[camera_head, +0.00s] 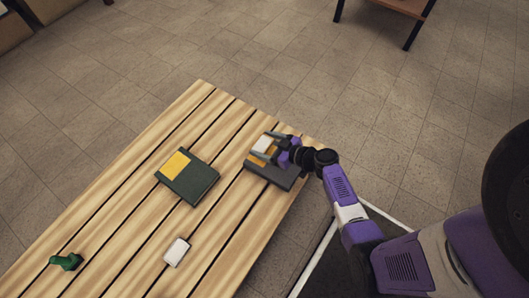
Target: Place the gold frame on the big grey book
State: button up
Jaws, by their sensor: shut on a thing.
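My gripper (272,149) is at the far right edge of the slatted table, shut on a small pale thing with a yellowish edge, which I take to be the gold frame (263,144). The frame is over the upper left part of the dark grey book (281,176). I cannot tell whether it touches the cover. The book lies flat, with a yellow patch (258,159) showing beside the frame. My fingers and wrist hide part of the book and the frame.
A dark green book (192,186) with a yellow patch lies left of the grey one. A small white, dark-edged thing (177,252) and a green object (67,262) are nearer the front of the wooden table (130,215). Bare slats lie between them.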

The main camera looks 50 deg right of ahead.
aim_at(264, 150)
jog(key=shift+f+b, duration=1.05)
jog(key=shift+f, duration=1.15)
jog(key=shift+f+b, duration=0.2)
jog(key=shift+b, duration=0.1)
jog(key=o, duration=1.3)
jog(key=shift+o, duration=0.2)
jog(key=shift+r, duration=0.15)
